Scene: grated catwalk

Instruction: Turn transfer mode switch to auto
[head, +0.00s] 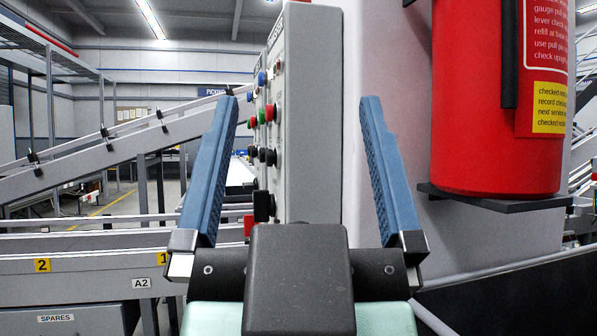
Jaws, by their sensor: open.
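A grey control box (314,110) stands ahead, its control face turned left and seen very edge-on. Along that face are blue, red and green buttons, several dark knobs (270,157) and a larger black handle or knob (263,206) low down. Labels on the face are too foreshortened to read, so I cannot tell which control is the transfer mode switch or where it points. My gripper (301,105) is open and empty, with its blue fingers to either side of the box in the picture. Its left finger covers part of the view beside the controls.
A red fire extinguisher (495,100) sits on a dark bracket at the right, against a pale column (390,60). Sloping conveyor rails (100,160) and a lower rail with yellow number tags (80,265) lie to the left. A dark curved panel (520,290) is at the lower right.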

